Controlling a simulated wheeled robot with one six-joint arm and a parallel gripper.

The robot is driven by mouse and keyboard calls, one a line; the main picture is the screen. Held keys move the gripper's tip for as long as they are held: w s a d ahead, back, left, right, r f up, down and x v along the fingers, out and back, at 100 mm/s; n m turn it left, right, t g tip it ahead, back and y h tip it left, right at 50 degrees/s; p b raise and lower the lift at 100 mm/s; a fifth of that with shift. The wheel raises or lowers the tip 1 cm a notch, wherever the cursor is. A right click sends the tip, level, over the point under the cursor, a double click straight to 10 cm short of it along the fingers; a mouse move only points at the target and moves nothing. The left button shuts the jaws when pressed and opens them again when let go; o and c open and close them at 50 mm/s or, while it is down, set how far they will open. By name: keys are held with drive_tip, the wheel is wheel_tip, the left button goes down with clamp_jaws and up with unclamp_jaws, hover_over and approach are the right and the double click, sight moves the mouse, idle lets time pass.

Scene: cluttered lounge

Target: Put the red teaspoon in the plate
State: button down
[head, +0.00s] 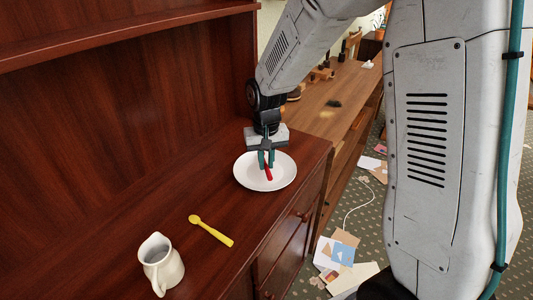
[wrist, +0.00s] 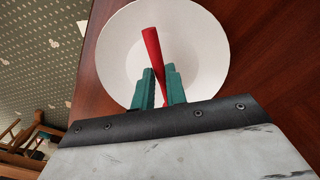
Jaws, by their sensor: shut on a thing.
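A white round plate (head: 283,180) lies on the dark red-brown wooden cabinet top near its right end; it also shows in the wrist view (wrist: 205,55). My gripper (head: 266,165) points down over the plate. Its green fingers, also in the wrist view (wrist: 160,88), are shut on the red teaspoon (wrist: 152,44). The teaspoon's red handle (head: 268,174) shows just below the fingertips, over the plate. Its other end is hidden by my gripper. I cannot tell whether the teaspoon touches the plate.
A yellow spoon (head: 212,231) lies on the cabinet top, left of the plate. A cream jug (head: 160,263) stands at the front left. The cabinet's back panel and shelf (head: 120,32) rise behind. Papers (head: 338,250) litter the floor at the right. The cabinet top between is clear.

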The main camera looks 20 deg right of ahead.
sight(266, 165)
drive_tip(key=shift+f, duration=0.25)
drive_tip(key=c, duration=1.3)
unclamp_jaws()
drive_tip(key=shift+c, duration=0.2)
wheel_tip(266, 165, up, 7)
drive_tip(key=shift+r, duration=0.1)
